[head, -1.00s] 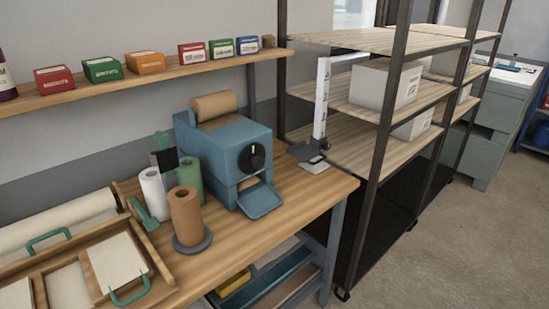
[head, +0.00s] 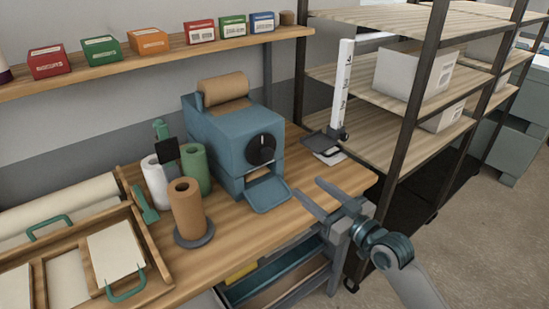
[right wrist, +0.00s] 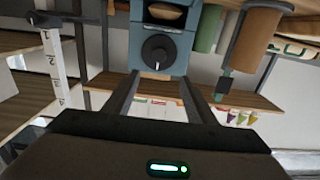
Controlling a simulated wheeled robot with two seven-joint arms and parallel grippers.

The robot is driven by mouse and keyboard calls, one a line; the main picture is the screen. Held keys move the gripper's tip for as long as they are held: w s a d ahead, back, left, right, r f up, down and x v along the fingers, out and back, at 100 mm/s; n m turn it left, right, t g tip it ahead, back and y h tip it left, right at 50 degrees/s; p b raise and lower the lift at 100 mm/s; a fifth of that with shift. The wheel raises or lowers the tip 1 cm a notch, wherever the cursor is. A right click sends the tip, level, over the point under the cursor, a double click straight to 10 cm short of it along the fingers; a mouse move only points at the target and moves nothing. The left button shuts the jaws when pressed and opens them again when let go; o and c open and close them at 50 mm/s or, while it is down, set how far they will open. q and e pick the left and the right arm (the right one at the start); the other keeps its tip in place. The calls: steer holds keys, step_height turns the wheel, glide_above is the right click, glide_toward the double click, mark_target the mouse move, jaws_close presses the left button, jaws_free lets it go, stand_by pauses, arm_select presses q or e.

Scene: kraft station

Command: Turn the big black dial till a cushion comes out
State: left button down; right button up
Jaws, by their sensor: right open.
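The big black dial (head: 261,149) is on the front of a blue machine (head: 215,130) on the wooden bench. Its pale mark points up. In the upside-down right wrist view the dial (right wrist: 158,52) lies between the finger lines, beyond the tips. My right gripper (head: 308,187) is open and empty, in front of the machine and apart from the dial. A tan roll (head: 224,88) sits on the machine. Below the dial is an outlet with a blue chute (head: 267,195). A pale tan patch (right wrist: 166,12) shows in the outlet; I cannot tell what it is. My left gripper is out of view.
Brown (head: 187,209), green (head: 196,167) and white rolls stand left of the machine. A white upright scale (head: 342,95) stands to its right, by a shelving rack (head: 418,130). A shelf (head: 140,65) with small boxes runs above.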

steer(key=p, duration=0.4)
glide_toward(270, 156)
steer(key=x, duration=0.6)
steer(key=shift+w+a+r, duration=0.1)
steer(key=shift+w+a, duration=0.1)
steer(key=shift+a, duration=0.05)
steer(key=shift+x, duration=0.8)
steer(key=c, duration=1)
